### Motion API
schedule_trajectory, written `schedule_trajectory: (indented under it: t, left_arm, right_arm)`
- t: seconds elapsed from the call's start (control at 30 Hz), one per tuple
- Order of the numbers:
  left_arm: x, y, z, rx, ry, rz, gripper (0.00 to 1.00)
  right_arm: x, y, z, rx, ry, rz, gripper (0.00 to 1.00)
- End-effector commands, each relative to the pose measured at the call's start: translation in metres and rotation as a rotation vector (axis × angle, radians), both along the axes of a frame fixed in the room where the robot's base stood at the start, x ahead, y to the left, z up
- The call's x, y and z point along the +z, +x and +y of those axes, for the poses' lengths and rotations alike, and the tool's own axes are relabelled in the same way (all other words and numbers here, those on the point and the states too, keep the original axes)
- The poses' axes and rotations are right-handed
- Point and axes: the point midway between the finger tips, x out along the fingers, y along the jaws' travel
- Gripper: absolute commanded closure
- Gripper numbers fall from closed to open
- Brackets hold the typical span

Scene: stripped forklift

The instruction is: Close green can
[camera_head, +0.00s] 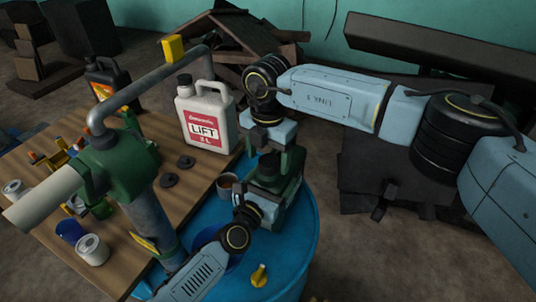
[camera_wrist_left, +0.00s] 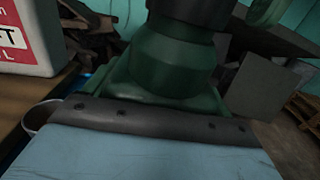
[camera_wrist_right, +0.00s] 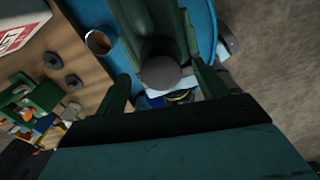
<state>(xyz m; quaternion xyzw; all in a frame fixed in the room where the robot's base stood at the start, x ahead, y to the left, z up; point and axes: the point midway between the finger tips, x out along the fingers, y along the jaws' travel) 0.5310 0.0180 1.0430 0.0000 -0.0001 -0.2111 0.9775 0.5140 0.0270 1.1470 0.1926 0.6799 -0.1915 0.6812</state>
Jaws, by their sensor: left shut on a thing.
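The green can (camera_head: 284,196) stands upright on the blue barrel, partly hidden by my grippers. Its dark round cap (camera_head: 268,164) sits at the top of the neck; the left wrist view shows the can (camera_wrist_left: 165,65) close up. I cannot tell whether the cap is tight. My left gripper (camera_head: 256,203) is shut on the can from the front. My right gripper (camera_head: 277,148) points down from above, its fingers apart on either side of the cap. In the right wrist view the cap (camera_wrist_right: 160,72) lies between them, with gaps visible.
The blue barrel (camera_head: 309,238) holds a copper-coloured cup (camera_head: 226,185) and a yellow knob (camera_head: 259,276). Left is a wooden table (camera_head: 120,245) with a white LIFT canister (camera_head: 205,115), two dark discs (camera_head: 186,161) and a green pump (camera_head: 120,165) with a grey pipe.

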Motion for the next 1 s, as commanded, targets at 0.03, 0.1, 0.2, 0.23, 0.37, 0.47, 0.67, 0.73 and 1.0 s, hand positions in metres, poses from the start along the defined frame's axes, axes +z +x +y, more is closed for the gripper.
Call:
schedule_trajectory:
  t: [0.03, 0.1, 0.2, 0.23, 0.37, 0.47, 0.67, 0.73, 1.0]
  left_arm:
    - [-0.002, -0.001, 0.000, 0.000, 0.003, 0.003, 0.80]
    - [-0.002, -0.001, 0.000, -0.001, 0.003, 0.003, 0.80]
    - [-0.002, -0.001, 0.000, -0.001, 0.003, 0.003, 0.80]
    - [-0.002, -0.001, 0.000, -0.001, 0.003, 0.003, 0.80]
    - [-0.002, -0.001, 0.000, -0.001, 0.003, 0.003, 0.80]
    - [-0.002, -0.001, 0.000, -0.001, 0.003, 0.003, 0.80]
    - [-0.002, -0.001, 0.000, -0.001, 0.003, 0.003, 0.80]
    - [-0.002, -0.001, 0.000, -0.001, 0.003, 0.003, 0.80]
    - [-0.002, -0.001, 0.000, -0.001, 0.003, 0.003, 0.80]
  right_arm:
    - [0.000, 0.000, 0.000, 0.000, -0.001, 0.001, 0.28]
    - [-0.001, 0.000, 0.000, 0.000, 0.000, 0.001, 0.28]
    - [-0.001, 0.000, 0.000, 0.001, 0.000, 0.001, 0.28]
    - [0.000, 0.000, 0.000, 0.001, 0.000, 0.001, 0.28]
    - [0.009, 0.000, 0.000, 0.001, 0.001, -0.001, 0.28]
    - [0.025, 0.001, 0.000, 0.000, 0.000, -0.002, 0.28]
    - [0.069, 0.001, 0.000, 0.000, 0.000, -0.004, 0.28]
    - [0.083, 0.000, 0.000, 0.000, 0.002, -0.003, 0.28]
    - [0.116, 0.000, 0.000, 0.000, 0.000, 0.000, 0.28]
